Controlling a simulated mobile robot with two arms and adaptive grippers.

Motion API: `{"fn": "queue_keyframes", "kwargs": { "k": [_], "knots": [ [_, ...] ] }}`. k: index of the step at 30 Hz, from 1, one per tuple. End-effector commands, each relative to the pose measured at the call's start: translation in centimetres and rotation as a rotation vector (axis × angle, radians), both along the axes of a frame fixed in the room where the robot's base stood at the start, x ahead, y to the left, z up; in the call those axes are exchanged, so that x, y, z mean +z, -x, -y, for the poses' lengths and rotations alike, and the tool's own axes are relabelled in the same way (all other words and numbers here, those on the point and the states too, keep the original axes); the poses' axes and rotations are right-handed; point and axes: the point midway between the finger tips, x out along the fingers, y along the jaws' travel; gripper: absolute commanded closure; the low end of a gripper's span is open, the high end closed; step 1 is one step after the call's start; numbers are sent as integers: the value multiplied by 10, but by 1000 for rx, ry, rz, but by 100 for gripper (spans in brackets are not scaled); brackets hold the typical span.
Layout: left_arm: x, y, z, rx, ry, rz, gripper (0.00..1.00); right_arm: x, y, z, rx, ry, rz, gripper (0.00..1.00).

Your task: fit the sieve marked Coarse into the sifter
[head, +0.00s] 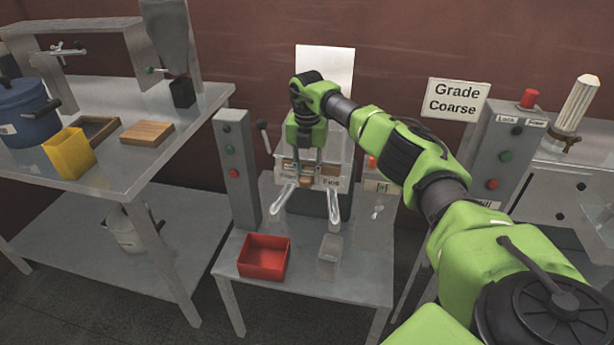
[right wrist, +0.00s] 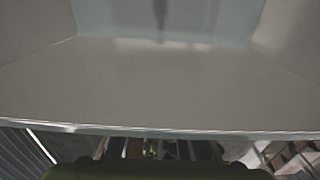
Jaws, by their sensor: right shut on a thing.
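My right gripper (head: 305,180) reaches down in front of the sifter (head: 348,145) on the middle table. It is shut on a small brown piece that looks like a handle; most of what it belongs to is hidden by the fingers. A label reading Fine (head: 331,182) sits just right of the fingertips. I cannot read the word Coarse on any sieve. The right wrist view is filled by a close pale grey hopper-like surface (right wrist: 160,90), and the held thing cannot be made out there. My left gripper is out of view.
A wall sign (head: 453,99) reads Grade Coarse. A red box (head: 264,257) and a clear container (head: 330,256) stand at the table's front. Grey button posts stand left (head: 237,165) and right (head: 497,150). The left table holds a blue pot (head: 27,112) and yellow bin (head: 69,153).

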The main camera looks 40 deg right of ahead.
Motion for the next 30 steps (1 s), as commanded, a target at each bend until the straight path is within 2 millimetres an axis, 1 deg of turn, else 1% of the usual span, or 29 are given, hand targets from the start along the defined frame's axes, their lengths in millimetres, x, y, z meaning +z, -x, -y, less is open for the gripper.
{"fn": "queue_keyframes", "kwargs": {
  "k": [13, 14, 15, 16, 26, 29, 30],
  "knots": [
    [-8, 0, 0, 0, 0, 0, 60, 0, -6, 8, -1, 0, 0, 100],
    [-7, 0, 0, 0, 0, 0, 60, 0, -6, 8, 0, 0, 0, 70],
    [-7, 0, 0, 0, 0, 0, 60, 0, -6, 8, 0, 0, 0, 60],
    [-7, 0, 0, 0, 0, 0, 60, 1, -6, 8, 0, 0, 0, 56],
    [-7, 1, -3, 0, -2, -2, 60, 1, -6, 8, 0, 0, -1, 56],
    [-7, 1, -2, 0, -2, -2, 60, 8, -7, 8, 0, -1, 2, 56],
    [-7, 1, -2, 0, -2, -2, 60, 13, -7, 8, 0, -1, 3, 56]
  ]
}}
